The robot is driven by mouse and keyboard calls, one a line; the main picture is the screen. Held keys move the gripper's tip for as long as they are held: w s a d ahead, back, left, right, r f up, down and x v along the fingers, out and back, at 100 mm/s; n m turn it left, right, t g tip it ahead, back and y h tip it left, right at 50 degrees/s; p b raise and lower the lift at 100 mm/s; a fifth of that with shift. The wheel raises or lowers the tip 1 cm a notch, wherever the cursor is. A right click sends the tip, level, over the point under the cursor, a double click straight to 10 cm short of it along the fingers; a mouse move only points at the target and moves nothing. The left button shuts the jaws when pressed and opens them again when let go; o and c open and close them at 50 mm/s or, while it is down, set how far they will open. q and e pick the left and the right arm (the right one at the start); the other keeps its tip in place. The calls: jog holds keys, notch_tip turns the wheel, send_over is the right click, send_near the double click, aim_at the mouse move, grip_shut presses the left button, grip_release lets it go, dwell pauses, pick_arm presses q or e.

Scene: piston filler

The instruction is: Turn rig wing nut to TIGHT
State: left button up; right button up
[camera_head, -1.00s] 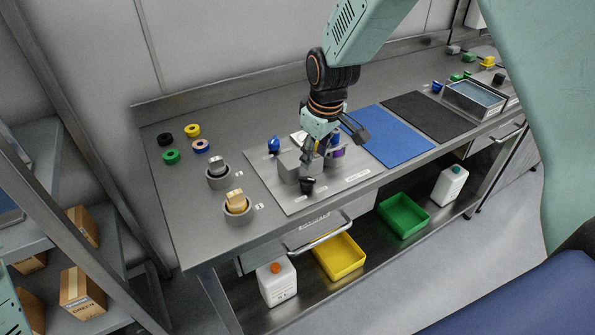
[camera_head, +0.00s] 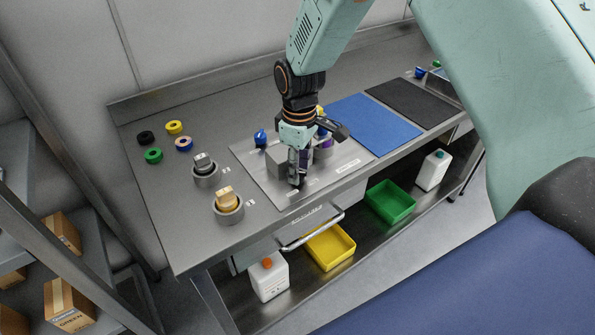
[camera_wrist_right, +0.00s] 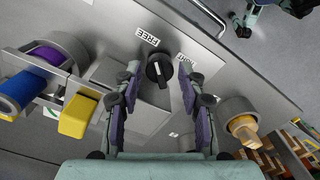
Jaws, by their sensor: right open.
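The black wing nut (camera_wrist_right: 159,70) sits on the rig's grey block, in the middle of the wrist view. A pale line marks its raised grip, which runs roughly up and down in the picture. The FREE label (camera_wrist_right: 147,37) is just above it. The TIGHT label (camera_wrist_right: 189,64) is to its right, partly covered by a finger. My right gripper (camera_wrist_right: 160,66) is open, one finger on each side of the nut, with visible gaps. In the head view my right gripper (camera_head: 297,180) points down at the rig plate (camera_head: 335,167) and mostly hides the nut. My left gripper is out of view.
Two round holders (camera_head: 205,177) (camera_head: 228,210) stand left of the plate. The blue mat (camera_head: 375,122) to its right is clear.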

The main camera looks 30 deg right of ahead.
jog(key=shift+d+f, duration=0.15)
jog(key=shift+f, duration=0.45)
jog(key=shift+s+f, duration=0.15)
jog(key=shift+f, duration=0.15)
jog(key=shift+a, duration=0.2)
jog(key=shift+d, duration=0.15)
jog(key=shift+c, duration=1.4)
grip_shut()
